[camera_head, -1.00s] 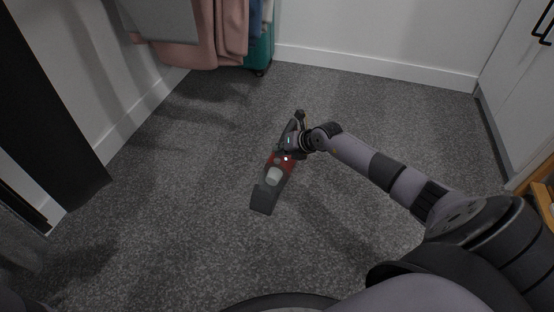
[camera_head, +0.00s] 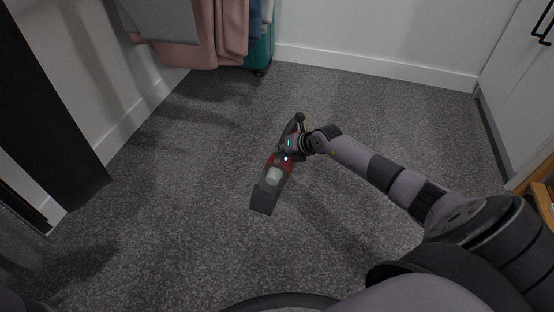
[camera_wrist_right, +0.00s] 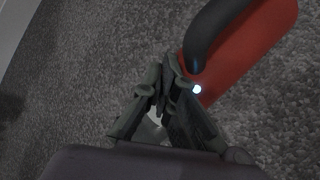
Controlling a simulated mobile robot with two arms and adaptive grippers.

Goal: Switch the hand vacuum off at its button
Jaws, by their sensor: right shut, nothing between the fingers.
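The hand vacuum (camera_head: 266,192) lies on the grey carpet in the head view, with a red body, a dark nozzle toward the lower left and a dark handle toward the upper right. In the right wrist view its red body and black handle (camera_wrist_right: 213,32) fill the upper right. A small bright light (camera_wrist_right: 197,89) glows on the red body. My right gripper (camera_wrist_right: 164,68) is shut and empty, its fingertips close beside the light and overlapping the vacuum's edge. I cannot tell whether they touch. In the head view my right gripper (camera_head: 286,150) covers part of the vacuum. My left gripper is not in view.
Hanging clothes (camera_head: 225,30) and a teal suitcase (camera_head: 260,50) are at the back wall. A white cabinet (camera_head: 515,85) stands at the right, a dark panel (camera_head: 45,100) at the left. The carpet around the vacuum is clear.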

